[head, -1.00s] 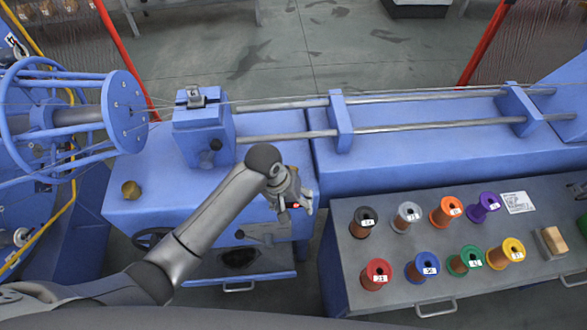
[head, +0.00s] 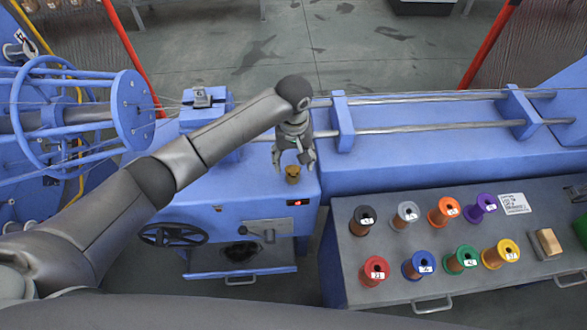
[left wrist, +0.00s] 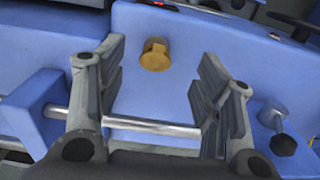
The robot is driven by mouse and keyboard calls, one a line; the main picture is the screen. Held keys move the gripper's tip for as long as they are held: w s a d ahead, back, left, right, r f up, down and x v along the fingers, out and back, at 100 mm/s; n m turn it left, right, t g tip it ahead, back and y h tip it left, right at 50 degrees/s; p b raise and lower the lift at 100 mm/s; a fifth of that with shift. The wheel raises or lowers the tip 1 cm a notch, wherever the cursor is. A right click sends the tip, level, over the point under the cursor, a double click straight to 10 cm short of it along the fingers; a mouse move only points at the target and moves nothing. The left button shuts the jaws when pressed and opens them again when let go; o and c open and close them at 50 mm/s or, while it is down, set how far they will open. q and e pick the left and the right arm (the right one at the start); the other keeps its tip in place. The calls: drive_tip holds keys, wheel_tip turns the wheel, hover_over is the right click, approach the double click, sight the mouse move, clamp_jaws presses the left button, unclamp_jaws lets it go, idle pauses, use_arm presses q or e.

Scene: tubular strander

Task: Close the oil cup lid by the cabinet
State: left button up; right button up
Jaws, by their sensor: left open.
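A small brass oil cup (head: 292,174) stands on the blue machine top, near the front edge above the red display. In the left wrist view the cup (left wrist: 154,58) shows a round brass face with a smaller brass part beside it; I cannot tell how far its lid is open. My left gripper (head: 295,161) points down just above and behind the cup, its fingers spread and empty. In the left wrist view the open fingers (left wrist: 163,70) stand either side, with the cup beyond them, apparently untouched. My right gripper is not in view.
A blue block (head: 205,105) and steel rods (head: 430,97) lie behind the cup. A black handwheel (head: 172,235) is at the front left. A grey cabinet (head: 400,292) with several coloured spools stands at right. The blue top around the cup is mostly clear.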

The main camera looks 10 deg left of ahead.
sight(293, 174)
use_arm(q)
wheel_tip(293, 174, down, 6)
drive_tip(key=shift+f+p, duration=0.1)
drive_tip(key=shift+p, duration=0.2)
drive_tip(key=shift+c, duration=0.3)
